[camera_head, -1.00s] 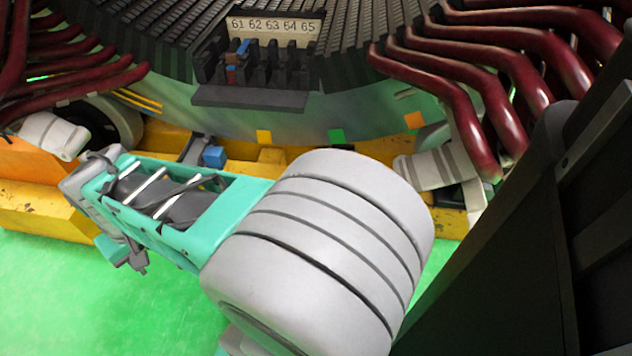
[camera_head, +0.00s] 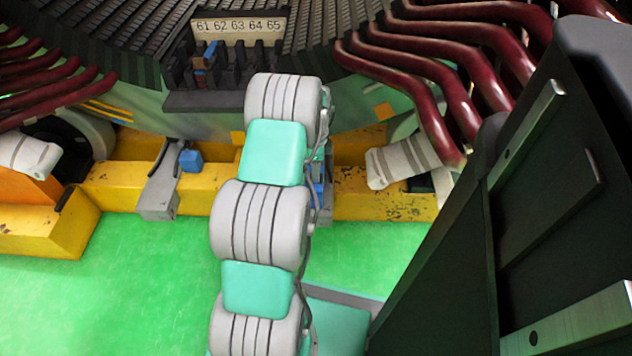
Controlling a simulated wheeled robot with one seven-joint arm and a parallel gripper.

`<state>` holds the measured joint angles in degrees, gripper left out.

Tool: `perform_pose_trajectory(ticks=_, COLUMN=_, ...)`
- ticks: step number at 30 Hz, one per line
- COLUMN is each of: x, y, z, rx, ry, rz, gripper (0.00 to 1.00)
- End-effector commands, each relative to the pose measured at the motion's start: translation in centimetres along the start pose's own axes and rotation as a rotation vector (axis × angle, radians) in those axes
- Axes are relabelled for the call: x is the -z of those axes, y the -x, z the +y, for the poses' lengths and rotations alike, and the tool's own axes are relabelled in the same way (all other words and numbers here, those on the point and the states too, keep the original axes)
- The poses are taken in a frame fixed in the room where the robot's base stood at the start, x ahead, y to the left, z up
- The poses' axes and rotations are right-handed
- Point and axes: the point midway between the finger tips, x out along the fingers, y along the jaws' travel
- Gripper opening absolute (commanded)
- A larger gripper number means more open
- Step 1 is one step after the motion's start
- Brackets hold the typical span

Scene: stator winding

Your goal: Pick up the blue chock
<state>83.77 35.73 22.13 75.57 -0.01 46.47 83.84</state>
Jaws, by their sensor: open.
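A blue chock-like block (camera_head: 190,160) sits at the top of a grey bracket (camera_head: 158,195) on the yellow base, left of my arm. More blue (camera_head: 318,180) shows just right of my arm, mostly hidden by it; I cannot tell its full shape. A small blue piece (camera_head: 210,49) stands in the left end of the black slotted rack (camera_head: 225,100), above a reddish piece. My arm reaches forward through the middle of the view, toward the rack. My gripper is hidden beyond the arm's far end, so I cannot see what it is near.
A label plate (camera_head: 239,26) numbered 61 to 65 stands behind the rack. Dark red coil bars (camera_head: 440,75) curve out at the right and others (camera_head: 50,90) at the left. The yellow base beam (camera_head: 385,205) crosses the view. Green floor (camera_head: 110,300) is clear at lower left.

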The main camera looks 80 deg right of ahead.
Motion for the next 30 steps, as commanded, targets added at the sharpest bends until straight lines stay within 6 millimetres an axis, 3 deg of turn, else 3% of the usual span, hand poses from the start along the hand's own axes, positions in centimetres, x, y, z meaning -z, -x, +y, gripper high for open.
perform_pose_trajectory(ticks=1, x=-0.1, y=-1.8, z=0.1, rx=-0.004, ry=0.001, rz=0.000, gripper=0.42)
perform_pose_trajectory(ticks=4, x=-0.2, y=-3.4, z=0.1, rx=-0.004, ry=0.001, rz=0.000, gripper=0.42)
perform_pose_trajectory(ticks=12, x=-0.2, y=-3.8, z=0.1, rx=-0.002, ry=0.002, rz=0.000, gripper=0.42)
perform_pose_trajectory(ticks=27, x=-0.2, y=-3.7, z=0.1, rx=-0.002, ry=0.003, rz=0.000, gripper=0.01)
perform_pose_trajectory(ticks=30, x=-0.2, y=-3.7, z=0.1, rx=-0.001, ry=0.003, rz=0.000, gripper=0.00)
